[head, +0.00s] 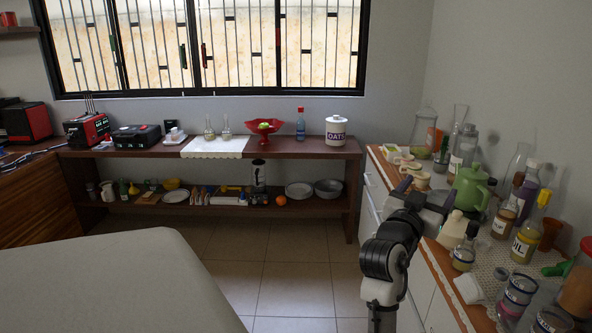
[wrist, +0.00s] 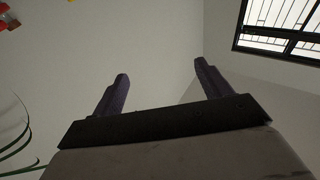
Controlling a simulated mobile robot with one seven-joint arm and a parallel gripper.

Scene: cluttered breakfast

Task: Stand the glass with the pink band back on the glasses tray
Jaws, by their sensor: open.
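I cannot pick out a glass with a pink band, nor a glasses tray, in either view. Several clear vessels stand on the crowded right-hand counter (head: 447,283), among them a tall clear one (head: 459,117) at the back and a leaning-looking clear one (head: 517,160) by the wall. They are too small to tell for sure.
A green pot (head: 468,188), several bottles and jars crowd the counter. A white cup-like item (head: 469,289) is near its front edge. A long shelf (head: 290,147) under the window holds a red bowl (head: 263,127) and an oats canister (head: 336,131). The tiled floor between is clear.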

